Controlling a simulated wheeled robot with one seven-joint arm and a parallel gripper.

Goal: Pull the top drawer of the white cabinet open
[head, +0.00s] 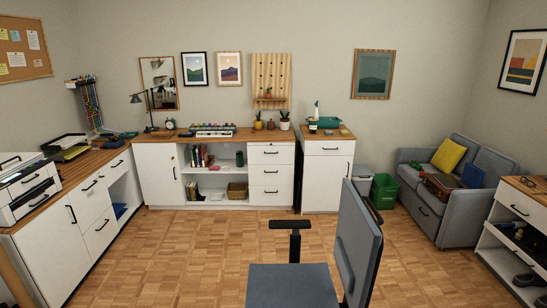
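Several white units have drawers, and I cannot tell which one is meant. A separate white cabinet (327,180) stands at the back, right of centre, with a wooden top. Its top drawer (313,149) is shut and has a dark bar handle; a door is below. To its left, a white drawer stack (271,182) in the long back unit has several shut drawers. A white cabinet (515,208) at the right edge has a shut top drawer above open shelves. My gripper is not in view.
A grey office chair (293,286) stands close in front, right of centre. A grey sofa (436,213) and green bin (384,191) are at the back right. A white desk unit (62,246) runs along the left. The wooden floor (205,245) is clear in the middle.

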